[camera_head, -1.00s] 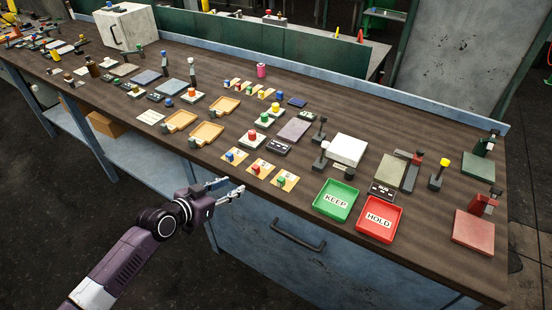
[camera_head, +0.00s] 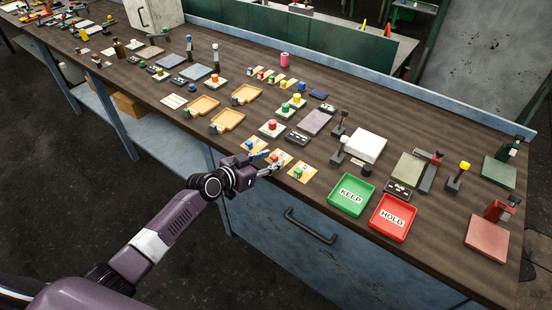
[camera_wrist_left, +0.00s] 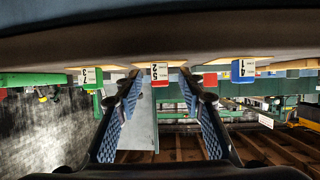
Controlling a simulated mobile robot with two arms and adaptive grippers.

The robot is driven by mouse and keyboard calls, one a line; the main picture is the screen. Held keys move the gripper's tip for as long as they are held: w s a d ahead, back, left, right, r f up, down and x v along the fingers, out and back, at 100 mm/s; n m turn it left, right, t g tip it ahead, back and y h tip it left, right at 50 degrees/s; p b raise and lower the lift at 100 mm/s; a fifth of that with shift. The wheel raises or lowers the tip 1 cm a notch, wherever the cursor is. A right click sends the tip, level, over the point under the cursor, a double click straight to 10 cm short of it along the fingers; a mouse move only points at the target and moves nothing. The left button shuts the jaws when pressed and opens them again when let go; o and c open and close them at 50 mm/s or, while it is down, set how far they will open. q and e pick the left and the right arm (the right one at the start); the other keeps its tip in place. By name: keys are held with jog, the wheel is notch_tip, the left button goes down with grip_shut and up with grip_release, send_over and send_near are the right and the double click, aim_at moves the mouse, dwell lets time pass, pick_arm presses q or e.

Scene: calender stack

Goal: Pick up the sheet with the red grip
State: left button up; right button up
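The sheet with the red grip (camera_head: 279,154) is the middle one of three pale yellow sheets near the front edge of the bench. In the left wrist view its red grip (camera_wrist_left: 160,82) shows ahead, between my fingers, with a label reading 52. The sheet with the blue grip (camera_head: 251,145) is to its left, and the sheet with the green grip (camera_head: 299,173) is to its right. My left gripper (camera_head: 273,160) is open and empty, its fingertips at the bench edge close to the red-grip sheet. Part of that sheet is hidden by the fingers. My right gripper is out of view.
A green KEEP tray (camera_head: 351,195) and a red HOLD tray (camera_head: 392,217) lie to the right. A plate with a red button (camera_head: 271,127) sits behind the sheets. Orange trays (camera_head: 204,106) are to the left. The bench front has a handle (camera_head: 311,226).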

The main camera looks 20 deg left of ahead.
pick_arm(q)
jog(key=shift+w, duration=0.1)
grip_shut()
dwell(0.4)
